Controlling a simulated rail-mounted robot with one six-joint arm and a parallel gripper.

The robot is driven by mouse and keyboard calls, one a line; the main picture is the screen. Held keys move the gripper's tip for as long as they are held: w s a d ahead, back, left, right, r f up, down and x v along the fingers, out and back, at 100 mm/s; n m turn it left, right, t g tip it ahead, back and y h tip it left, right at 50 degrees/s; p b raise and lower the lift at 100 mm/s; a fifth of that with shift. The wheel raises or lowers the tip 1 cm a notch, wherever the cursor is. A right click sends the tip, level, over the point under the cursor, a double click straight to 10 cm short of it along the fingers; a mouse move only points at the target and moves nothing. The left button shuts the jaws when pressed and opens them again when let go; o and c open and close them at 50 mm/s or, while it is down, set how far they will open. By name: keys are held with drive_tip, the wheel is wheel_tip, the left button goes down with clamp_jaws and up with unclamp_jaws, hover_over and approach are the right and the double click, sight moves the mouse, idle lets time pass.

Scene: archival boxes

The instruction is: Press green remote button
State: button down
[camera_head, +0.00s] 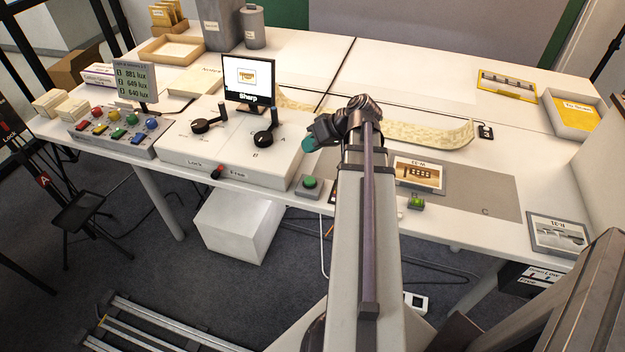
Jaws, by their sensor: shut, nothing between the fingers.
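A round green button (310,182) sits on a small grey box at the table's front edge, left of my arm. A second, smaller green button (416,203) on a grey base is right of my arm, by the front edge. I cannot tell from labels which one is the remote. My gripper (308,145) has teal fingertips, points left and appears above and behind the first button in the picture, apart from it. It is shut and empty. My arm hides part of the table between the buttons.
A white console with black levers (205,125) and a small screen (248,80) stand left of my gripper. A panel of coloured buttons (115,133) is farther left. A curved patterned strip (430,134) lies behind my arm. A picture card (418,174) lies on a grey mat (485,197).

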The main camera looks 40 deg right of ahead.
sight(311, 178)
drive_tip(key=shift+f+b, duration=4.25)
drive_tip(key=shift+f, duration=0.15)
drive_tip(key=shift+f+b, duration=0.45)
drive_tip(key=shift+f+b, duration=0.5)
drive_tip(key=shift+r+p, duration=0.95)
drive_tip(key=shift+r, duration=0.05)
wheel_tip(311, 178, up, 5)
drive_tip(key=p, duration=0.5)
